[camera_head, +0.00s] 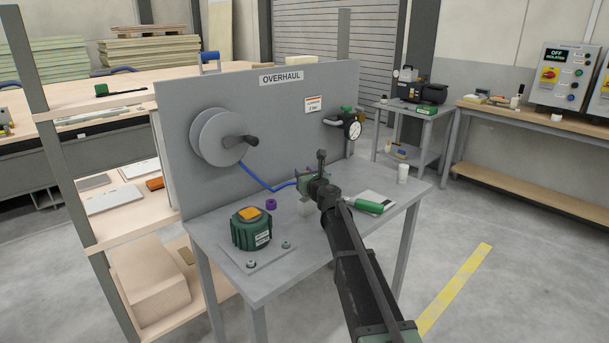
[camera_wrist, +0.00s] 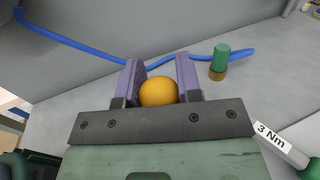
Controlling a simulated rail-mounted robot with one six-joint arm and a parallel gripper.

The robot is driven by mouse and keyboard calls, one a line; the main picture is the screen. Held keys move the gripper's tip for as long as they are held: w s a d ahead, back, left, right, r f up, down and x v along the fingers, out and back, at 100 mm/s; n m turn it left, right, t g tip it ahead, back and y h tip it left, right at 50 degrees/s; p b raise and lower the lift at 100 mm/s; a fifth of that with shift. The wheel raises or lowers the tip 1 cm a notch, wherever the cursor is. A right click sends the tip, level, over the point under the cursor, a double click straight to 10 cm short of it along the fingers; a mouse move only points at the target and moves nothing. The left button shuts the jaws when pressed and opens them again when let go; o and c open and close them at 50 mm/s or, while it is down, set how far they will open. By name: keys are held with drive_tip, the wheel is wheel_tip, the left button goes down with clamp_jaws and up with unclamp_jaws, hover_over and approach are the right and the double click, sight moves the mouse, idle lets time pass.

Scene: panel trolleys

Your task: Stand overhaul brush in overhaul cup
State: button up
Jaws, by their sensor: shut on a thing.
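My gripper (camera_head: 299,180) is over the far middle of the grey overhaul table, partly hidden by my own wrist in the head view. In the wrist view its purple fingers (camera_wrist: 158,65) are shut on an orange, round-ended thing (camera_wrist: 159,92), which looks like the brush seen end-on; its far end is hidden. A white cup (camera_head: 403,173) stands upright near the table's right back corner, to the right of my gripper and apart from it. The cup is not in the wrist view.
A green motor-like unit (camera_head: 251,229) sits on a plate at left front. A purple ring (camera_head: 271,204) lies nearby. A green-handled tool (camera_head: 369,206) lies at right. A blue hose (camera_head: 258,179) runs from the reel. The OVERHAUL panel (camera_head: 282,110) stands behind, with a gauge (camera_head: 353,128).

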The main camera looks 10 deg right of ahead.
drive_tip(key=shift+f+b, duration=0.7)
drive_tip(key=shift+f, duration=0.1)
drive_tip(key=o, duration=1)
drive_tip(key=shift+r, duration=0.1)
drive_tip(key=v, duration=1)
drive_tip(key=shift+s, duration=0.4)
